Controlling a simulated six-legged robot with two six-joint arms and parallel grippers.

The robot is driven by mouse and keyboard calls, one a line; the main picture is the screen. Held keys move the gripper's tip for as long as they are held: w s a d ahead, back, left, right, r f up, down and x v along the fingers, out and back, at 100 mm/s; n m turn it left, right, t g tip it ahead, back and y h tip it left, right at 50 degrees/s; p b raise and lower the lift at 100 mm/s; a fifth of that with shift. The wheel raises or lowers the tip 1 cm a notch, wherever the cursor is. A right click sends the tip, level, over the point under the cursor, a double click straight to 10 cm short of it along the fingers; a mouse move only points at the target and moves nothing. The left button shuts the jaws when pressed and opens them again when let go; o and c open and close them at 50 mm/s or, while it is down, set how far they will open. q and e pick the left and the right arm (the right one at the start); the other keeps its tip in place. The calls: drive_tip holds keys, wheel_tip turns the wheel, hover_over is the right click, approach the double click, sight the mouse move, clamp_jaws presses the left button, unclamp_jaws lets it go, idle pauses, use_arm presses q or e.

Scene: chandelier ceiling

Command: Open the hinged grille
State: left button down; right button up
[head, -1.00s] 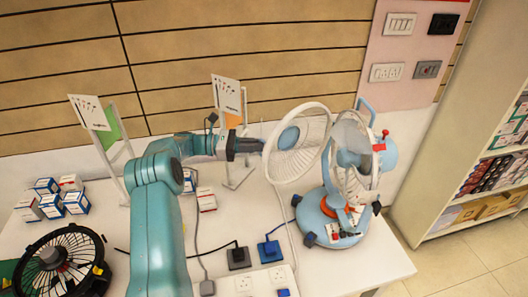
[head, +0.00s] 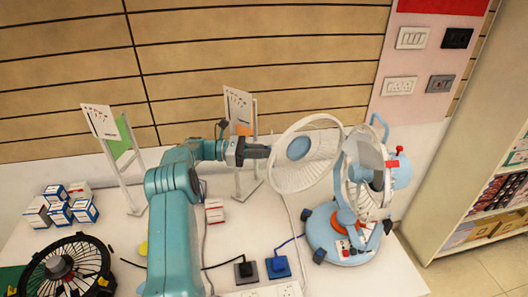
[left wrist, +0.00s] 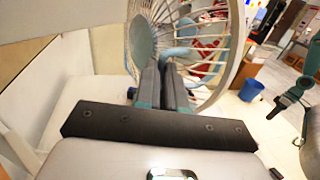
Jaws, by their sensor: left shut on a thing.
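The hinged grille (head: 322,176) is a round white wire guard with a light blue centre disc. In the head view it stands swung out to the left of the fan (head: 368,172), with a wide gap between their left sides. The fan has a light blue round base (head: 322,229) on the white table. My left gripper (head: 266,151) is shut on the grille's left rim. The left wrist view shows its dark fingers (left wrist: 173,88) against the grille (left wrist: 205,72); the exact contact is hidden. At that view's right edge, my right arm's dark end (left wrist: 274,111) is small and unclear.
A black fan (head: 62,268) and several small boxes (head: 60,206) are at the left of the table (head: 385,275). Two sign stands (head: 122,150) (head: 246,135) stand at the back, one close behind my left arm. Plugs (head: 277,266) and cables lie in front.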

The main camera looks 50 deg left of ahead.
use_arm(q)
drive_tip(key=c, duration=1.2)
unclamp_jaws()
drive_tip(key=shift+f, duration=0.1)
drive_tip(key=shift+b+v, duration=0.9)
drive_tip(key=shift+v, duration=2.9)
